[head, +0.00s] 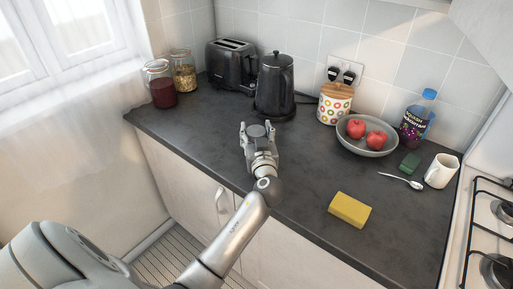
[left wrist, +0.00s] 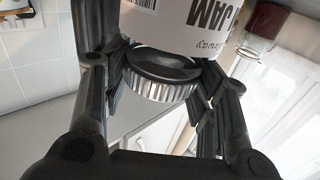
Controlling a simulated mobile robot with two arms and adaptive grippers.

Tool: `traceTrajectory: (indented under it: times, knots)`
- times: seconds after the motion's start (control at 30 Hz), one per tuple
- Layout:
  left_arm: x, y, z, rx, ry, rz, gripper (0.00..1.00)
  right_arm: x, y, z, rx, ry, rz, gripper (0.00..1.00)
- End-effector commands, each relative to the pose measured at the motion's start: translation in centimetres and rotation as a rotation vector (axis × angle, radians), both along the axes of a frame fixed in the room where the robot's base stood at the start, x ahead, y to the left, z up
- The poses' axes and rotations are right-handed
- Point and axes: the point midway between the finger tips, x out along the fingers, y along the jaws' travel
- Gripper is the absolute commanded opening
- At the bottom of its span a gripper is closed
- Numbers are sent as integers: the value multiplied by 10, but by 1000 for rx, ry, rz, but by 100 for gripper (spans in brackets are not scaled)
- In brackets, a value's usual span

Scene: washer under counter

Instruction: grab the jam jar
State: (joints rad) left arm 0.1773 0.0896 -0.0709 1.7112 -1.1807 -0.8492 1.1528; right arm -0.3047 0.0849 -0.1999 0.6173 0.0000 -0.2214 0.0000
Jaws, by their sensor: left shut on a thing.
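The jam jar (left wrist: 185,28), with a white label reading JAM and a ribbed metal lid, appears upside down in the left wrist view. It sits between the fingers of my left gripper (left wrist: 158,80), which is shut on it. In the head view my left gripper (head: 258,135) is over the dark counter, in front of the black kettle. I cannot tell whether the jar touches the counter. My right gripper is not in view.
The kettle (head: 275,86) and toaster (head: 232,65) stand behind, with two glass jars (head: 162,86) at the back left. A fruit bowl (head: 364,148), bottle (head: 417,117), mug (head: 441,171), spoon (head: 402,181) and yellow sponge (head: 350,210) are to the right. Bare counter surrounds my gripper.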

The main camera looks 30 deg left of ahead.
Motion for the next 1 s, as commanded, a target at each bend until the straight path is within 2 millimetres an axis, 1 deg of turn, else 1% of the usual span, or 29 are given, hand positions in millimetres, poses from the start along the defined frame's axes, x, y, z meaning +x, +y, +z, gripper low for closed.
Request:
traceTrajectory:
  times: [0.03,0.2,0.27,0.63,0.73,0.87,1.0]
  knots:
    - [0,-1,-1,-1,2,-2,28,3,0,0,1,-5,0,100]
    - [0,-1,-1,-1,2,-2,6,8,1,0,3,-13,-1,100]
    - [0,-1,-1,-1,3,-1,0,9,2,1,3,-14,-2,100]
    - [0,0,1,0,-1,-1,0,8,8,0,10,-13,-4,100]
    - [0,0,5,0,-3,0,0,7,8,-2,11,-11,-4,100]
    - [0,-1,14,-1,-6,-1,0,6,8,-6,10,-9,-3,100]
    - [-1,0,34,-2,-10,-1,0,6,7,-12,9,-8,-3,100]
